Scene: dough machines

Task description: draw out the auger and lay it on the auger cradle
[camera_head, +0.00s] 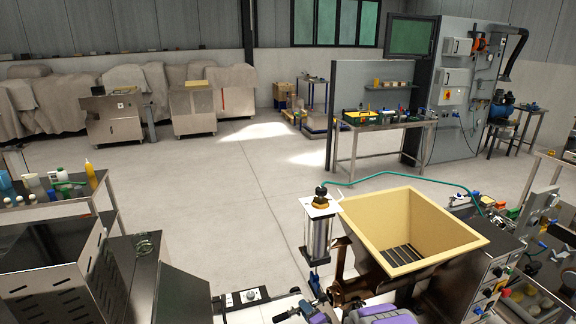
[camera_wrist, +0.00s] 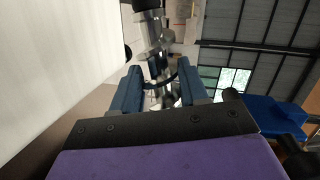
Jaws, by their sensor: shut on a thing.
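In the wrist view my gripper (camera_wrist: 160,88) has its two blue fingers on either side of a bright, stepped metal piece, which I take to be the auger (camera_wrist: 153,40). The piece runs up out of the top of that view, with a dark part at its upper end. Its far end is hidden. In the head view my purple arm parts cover the bottom edge, and the auger cannot be made out clearly there. A machine with a cream hopper (camera_head: 378,219) and bronze-brown metalwork (camera_head: 346,262) stands just beyond. I cannot pick out the auger cradle.
A clear upright cylinder (camera_head: 319,238) on a stand rises left of the hopper, with a green hose. A control box (camera_head: 497,281) stands right. Steel cabinets (camera_head: 60,275) and a bottle shelf are at left. The floor beyond is open.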

